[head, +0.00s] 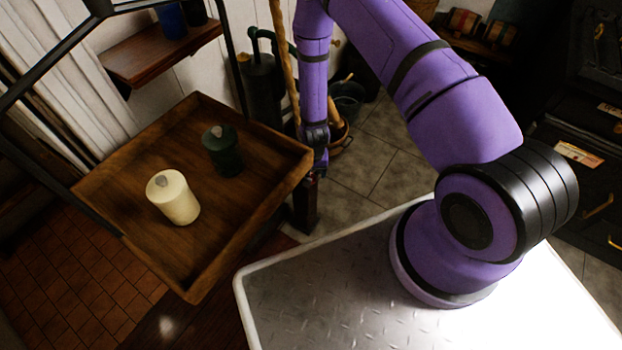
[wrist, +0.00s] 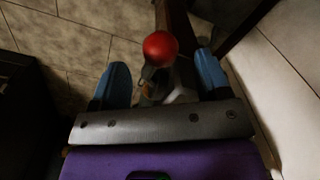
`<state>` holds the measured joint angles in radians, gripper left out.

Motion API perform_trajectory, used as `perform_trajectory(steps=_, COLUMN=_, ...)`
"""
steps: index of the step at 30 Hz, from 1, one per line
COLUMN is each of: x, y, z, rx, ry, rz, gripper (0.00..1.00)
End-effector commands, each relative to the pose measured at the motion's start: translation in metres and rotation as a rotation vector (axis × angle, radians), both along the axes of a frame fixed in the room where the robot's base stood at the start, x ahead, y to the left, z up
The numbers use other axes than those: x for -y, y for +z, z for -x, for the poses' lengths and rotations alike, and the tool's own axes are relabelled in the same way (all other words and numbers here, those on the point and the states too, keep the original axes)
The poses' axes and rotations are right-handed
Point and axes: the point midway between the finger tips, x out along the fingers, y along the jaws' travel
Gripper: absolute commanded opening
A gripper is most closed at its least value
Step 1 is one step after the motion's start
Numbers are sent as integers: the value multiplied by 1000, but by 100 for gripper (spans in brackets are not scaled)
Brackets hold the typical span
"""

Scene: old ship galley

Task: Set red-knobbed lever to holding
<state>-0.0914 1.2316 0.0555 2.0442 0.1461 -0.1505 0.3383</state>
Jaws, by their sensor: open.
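The red knob (wrist: 160,47) of the lever shows in the wrist view, at the top of a pale metal part near a dark upright post (wrist: 178,22). My gripper (wrist: 162,78) is open, with one blue finger on each side of the lever, left and right. The knob appears in line with the gap between the fingertips; I cannot tell whether either finger touches it. The lower part of the lever is hidden by my gripper body. In the head view my arm reaches down beside the wooden tray, and the knob cannot be made out. No setting marks are legible.
A wooden tray table (head: 250,215) holds a cream canister (head: 173,197) and a dark green canister (head: 221,150), left of my arm. A dark post (head: 305,205) stands below my wrist. Dark drawers (head: 590,180) are at right. Tiled floor (head: 375,150) is open behind.

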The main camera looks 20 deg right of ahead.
Motion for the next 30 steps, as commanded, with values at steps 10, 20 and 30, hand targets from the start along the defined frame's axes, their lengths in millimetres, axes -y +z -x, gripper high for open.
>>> perform_trajectory(steps=10, x=-1, y=-41, z=0, rx=0, ry=0, rz=0, gripper=70)
perform_trajectory(steps=20, x=-2, y=-47, z=-1, rx=1, ry=1, rz=0, gripper=70)
perform_trajectory(steps=30, x=-2, y=-46, z=-1, rx=1, ry=1, rz=-1, gripper=7)
